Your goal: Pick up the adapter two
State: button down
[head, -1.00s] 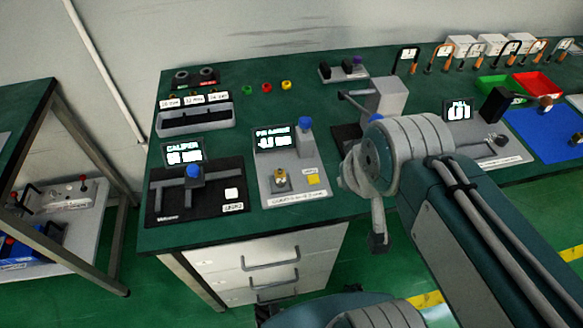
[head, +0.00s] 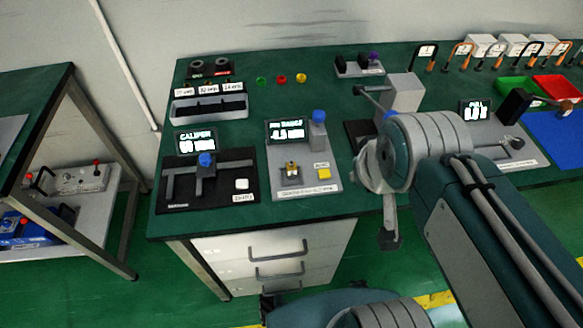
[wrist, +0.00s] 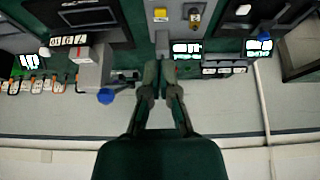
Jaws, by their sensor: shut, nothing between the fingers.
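No label in view reads as adapter two, so I cannot tell for sure which item it is. A small brass fitting (head: 291,168) sits on the grey pin-gauge station (head: 304,188), left of a yellow square. It also shows at the top of the wrist view (wrist: 194,18). My gripper (head: 388,238) hangs in front of the bench's edge, to the right of this station, with its fingertips pointing down. In the wrist view my gripper (wrist: 161,64) is shut with nothing held, apart from the fitting.
A caliper station (head: 207,180) and a labelled tray (head: 209,107) stand on the left of the green bench. A grey block with a lever (head: 402,92) stands behind my arm. Drawers (head: 280,262) are below. Red and green bins (head: 556,87) are far right.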

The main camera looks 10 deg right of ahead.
jog(key=c, duration=0.7)
grip_release()
jog(key=shift+w, duration=0.1)
jog(key=o, duration=0.5)
jog(key=shift+w+a, duration=0.1)
jog(key=shift+w, duration=0.2)
jog(key=n+g, duration=0.4)
jog(key=g, duration=0.2)
send_over(291, 163)
jog(key=f, duration=1)
jog(key=shift+s+d+f, duration=0.15)
jog(key=shift+s+d, duration=0.05)
jog(key=shift+d, duration=0.1)
notch_tip(291, 163, down, 6)
jog(key=shift+r, duration=0.1)
jog(key=shift+w+a+f, duration=0.1)
jog(key=shift+a+f, duration=0.05)
jog(key=shift+f, duration=1.15)
jog(key=shift+w+a+f, duration=0.1)
jog(key=shift+a+f, duration=0.05)
jog(key=shift+f, duration=1.1)
